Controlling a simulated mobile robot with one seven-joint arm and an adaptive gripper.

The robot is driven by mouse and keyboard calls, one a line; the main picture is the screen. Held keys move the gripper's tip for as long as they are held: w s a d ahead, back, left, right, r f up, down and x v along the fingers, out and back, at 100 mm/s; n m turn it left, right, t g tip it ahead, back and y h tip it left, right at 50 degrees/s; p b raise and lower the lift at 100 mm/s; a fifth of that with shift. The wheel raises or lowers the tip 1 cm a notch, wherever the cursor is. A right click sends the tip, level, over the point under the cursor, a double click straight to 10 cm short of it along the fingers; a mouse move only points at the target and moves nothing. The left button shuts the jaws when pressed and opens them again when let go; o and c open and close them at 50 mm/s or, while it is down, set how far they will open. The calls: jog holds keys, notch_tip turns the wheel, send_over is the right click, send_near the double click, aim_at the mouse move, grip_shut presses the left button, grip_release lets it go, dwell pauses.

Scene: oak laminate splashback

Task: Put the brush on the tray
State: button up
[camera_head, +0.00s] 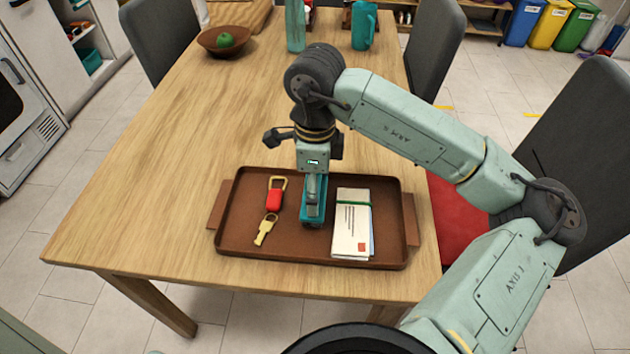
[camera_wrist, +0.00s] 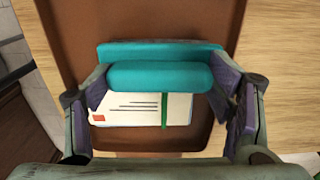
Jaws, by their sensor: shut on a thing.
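The teal brush (camera_wrist: 160,75) is between the purple-padded fingers of my gripper (camera_wrist: 160,92) in the wrist view, and my gripper is shut on it. In the head view my gripper (camera_head: 313,205) points down over the middle of the brown tray (camera_head: 237,228), with the brush (camera_head: 305,209) partly hidden by the fingers. The brush is over the tray floor, between the keys and the envelopes. I cannot tell whether it touches the tray. The tray also shows in the wrist view (camera_wrist: 88,22).
On the tray lie a red key fob (camera_head: 274,200) with a brass key (camera_head: 265,231) at left and banded envelopes (camera_head: 351,228) at right. The table's left side is clear.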

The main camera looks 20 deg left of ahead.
jog(key=shift+f, duration=0.35)
jog(key=shift+f+b, duration=0.2)
jog(key=shift+b, duration=0.2)
jog(key=o, duration=1.1)
jog(key=shift+r, duration=0.1)
jog(key=shift+r+p, duration=0.25)
jog(key=shift+p, duration=0.2)
jog(key=shift+r+b, duration=0.3)
notch_tip(320, 180, up, 11)
jog(key=b, duration=0.2)
jog(key=shift+r, duration=0.1)
